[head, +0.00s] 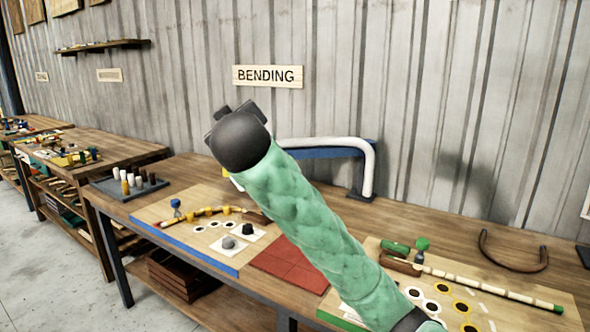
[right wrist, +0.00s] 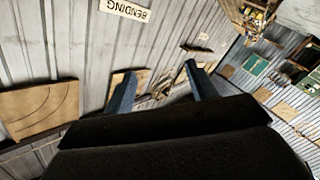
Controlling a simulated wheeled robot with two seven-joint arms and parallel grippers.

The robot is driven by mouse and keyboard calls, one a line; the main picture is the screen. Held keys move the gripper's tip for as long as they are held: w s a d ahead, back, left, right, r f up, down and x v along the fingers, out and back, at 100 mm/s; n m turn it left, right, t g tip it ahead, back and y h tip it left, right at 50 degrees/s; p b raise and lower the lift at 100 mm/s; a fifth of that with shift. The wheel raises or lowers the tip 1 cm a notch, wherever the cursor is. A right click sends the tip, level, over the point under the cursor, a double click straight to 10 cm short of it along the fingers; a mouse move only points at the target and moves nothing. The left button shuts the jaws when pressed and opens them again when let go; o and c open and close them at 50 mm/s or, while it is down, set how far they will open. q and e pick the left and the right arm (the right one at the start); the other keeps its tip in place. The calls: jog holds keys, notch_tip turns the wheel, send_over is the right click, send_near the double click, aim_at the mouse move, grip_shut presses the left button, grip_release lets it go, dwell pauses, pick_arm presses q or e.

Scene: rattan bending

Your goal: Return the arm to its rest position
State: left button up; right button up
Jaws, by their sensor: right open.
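My right arm, in a green sleeve, rises from the bottom right of the head view and crosses in front of the bench. Its dark gripper end (head: 240,130) is raised above the bench, in front of the wall; its fingers are mostly hidden there. In the right wrist view two blue-grey fingers (right wrist: 163,88) stand well apart with nothing between them, so the right gripper is open and empty. It points at the wall, away from the bench things. My left gripper is not in view.
The wooden bench (head: 420,222) holds a left board (head: 215,258), a red mat (head: 290,265), a right board (head: 385,292), a white bent tube (head: 340,143) on a blue stand and a dark curved piece (head: 515,265). A BENDING sign (head: 268,76) hangs on the wall.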

jog(key=s+d+f+m+g+h, duration=0.1)
jog(key=s+d+f+m+g, duration=0.15)
jog(key=s+d+f, duration=0.8)
jog(key=w+d+f+m+g, duration=0.1)
jog(key=d+f+m+g, duration=0.3)
jog(key=f, duration=1.4)
jog(key=s+d+f+g+h, duration=0.1)
jog(key=s+d+f, duration=0.55)
jog(key=f, duration=0.75)
jog(key=s+d+f+g, duration=0.2)
jog(key=s+f+g, duration=0.1)
jog(key=s+f, duration=0.9)
jog(key=s+d+f+m+g+p, duration=0.1)
jog(key=s+d+f+g, duration=0.2)
jog(key=s+f, duration=1)
jog(key=shift+s+d+g+h, duration=0.4)
jog(key=shift+s+g, duration=0.25)
jog(key=shift+s, duration=0.15)
